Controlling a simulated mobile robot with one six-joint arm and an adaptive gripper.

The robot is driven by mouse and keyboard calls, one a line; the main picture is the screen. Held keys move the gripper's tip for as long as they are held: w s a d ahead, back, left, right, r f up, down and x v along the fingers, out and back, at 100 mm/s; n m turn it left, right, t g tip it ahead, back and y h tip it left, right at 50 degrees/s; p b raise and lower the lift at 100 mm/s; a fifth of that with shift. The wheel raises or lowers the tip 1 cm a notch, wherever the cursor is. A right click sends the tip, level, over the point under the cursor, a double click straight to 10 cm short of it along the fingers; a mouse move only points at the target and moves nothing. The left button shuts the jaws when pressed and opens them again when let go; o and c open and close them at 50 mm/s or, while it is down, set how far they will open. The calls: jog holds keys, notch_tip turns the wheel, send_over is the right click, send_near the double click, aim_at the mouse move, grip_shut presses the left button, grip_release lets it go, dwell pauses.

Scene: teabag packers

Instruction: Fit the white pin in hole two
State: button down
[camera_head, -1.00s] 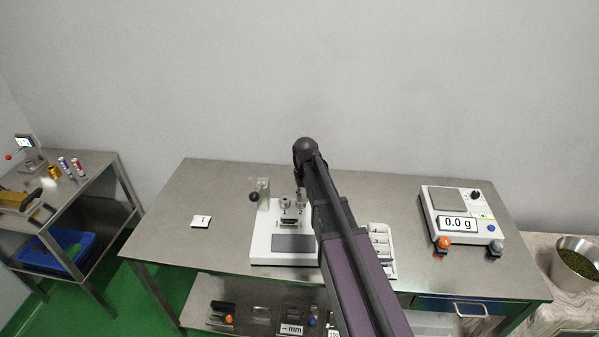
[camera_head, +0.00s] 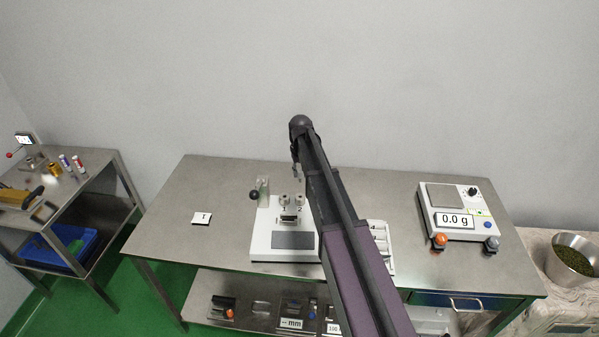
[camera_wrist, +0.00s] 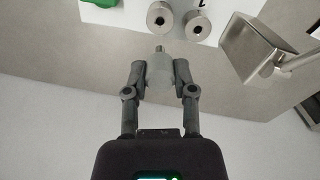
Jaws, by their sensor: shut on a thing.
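My gripper (camera_wrist: 160,75) is shut on the white pin (camera_wrist: 159,72), a pale plug with a narrow metal tip that points to the top of the wrist view. The two round metal collars with dark holes sit on the white fixture. In the head view, the collar at label 1 (camera_head: 284,200) is left and hole two's collar (camera_head: 299,199) is right. The wrist view looks upside down, so its left collar (camera_wrist: 159,14) appears to be hole two. The pin tip is apart from it. In the head view my gripper (camera_head: 296,172) is above and behind the collars.
The white fixture (camera_head: 262,240) has a lever with a black ball (camera_head: 254,195). A metal bracket (camera_wrist: 262,45) stands right of the collars in the wrist view. A scale (camera_head: 455,222) and a card marked 1 (camera_head: 202,218) are on the bench.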

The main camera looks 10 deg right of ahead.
jog(key=shift+f, duration=0.2)
jog(key=shift+f+b, duration=2.65)
jog(key=shift+b, duration=0.2)
jog(key=shift+f+b, duration=2.1)
jog(key=shift+c, duration=1.8)
grip_release()
jog(key=shift+r, duration=0.2)
notch_tip(320, 180, up, 10)
jog(key=p, duration=1)
jog(key=shift+f, duration=0.2)
